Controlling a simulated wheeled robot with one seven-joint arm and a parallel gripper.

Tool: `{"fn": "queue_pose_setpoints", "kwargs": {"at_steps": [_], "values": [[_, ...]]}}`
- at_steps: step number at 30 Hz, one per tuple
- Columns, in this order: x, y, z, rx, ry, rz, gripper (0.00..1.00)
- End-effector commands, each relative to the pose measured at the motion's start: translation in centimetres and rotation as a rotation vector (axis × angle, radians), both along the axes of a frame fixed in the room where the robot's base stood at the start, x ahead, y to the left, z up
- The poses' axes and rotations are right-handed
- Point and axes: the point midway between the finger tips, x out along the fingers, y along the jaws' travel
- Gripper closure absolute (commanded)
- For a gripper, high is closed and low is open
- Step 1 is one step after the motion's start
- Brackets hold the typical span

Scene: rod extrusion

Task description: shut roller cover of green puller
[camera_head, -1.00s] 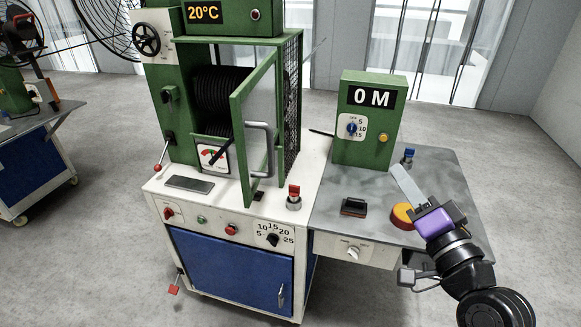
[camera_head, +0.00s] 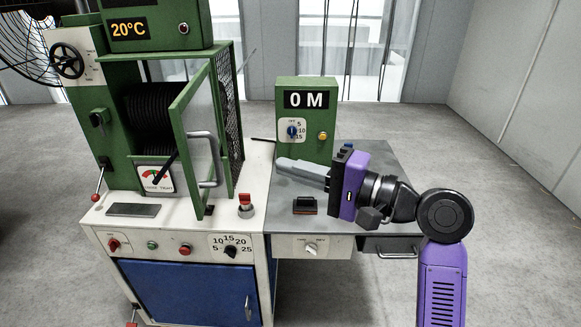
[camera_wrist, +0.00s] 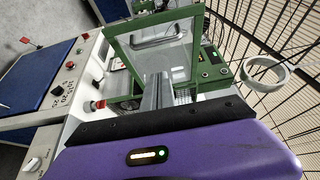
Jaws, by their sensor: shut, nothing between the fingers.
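The green puller (camera_head: 110,110) stands at the left in the head view, with black rollers (camera_head: 150,112) inside. Its cover (camera_head: 196,125), a green frame with a clear pane and a grey handle (camera_head: 213,160), stands swung open toward me. The cover (camera_wrist: 152,50) and its handle (camera_wrist: 163,38) also show in the wrist view, ahead of the fingers. My gripper (camera_head: 283,165) is shut and empty, over the grey table right of the cover, its fingers pointing left toward the handle and apart from it. The fingers (camera_wrist: 155,92) also show in the wrist view.
A green counter box reading 0 M (camera_head: 306,115) stands behind my gripper. A red-topped knob (camera_head: 245,202) rises from the white bench between cover and gripper. A black and orange item (camera_head: 305,206) lies on the grey table (camera_head: 285,222).

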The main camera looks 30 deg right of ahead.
Motion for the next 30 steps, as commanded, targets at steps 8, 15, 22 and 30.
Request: {"fn": "queue_pose_setpoints", "kwargs": {"at_steps": [8, 15, 22, 30], "values": [[5.0, 2.7, 0.1, -0.001, 0.0, 0.002, 1.0], [6.8, 5.5, 0.0, -0.002, 0.0, 0.001, 1.0], [7.3, 6.9, -0.1, -0.002, -0.001, -0.002, 1.0], [7.3, 6.9, -0.1, -0.002, -0.001, -0.003, 1.0]]}}
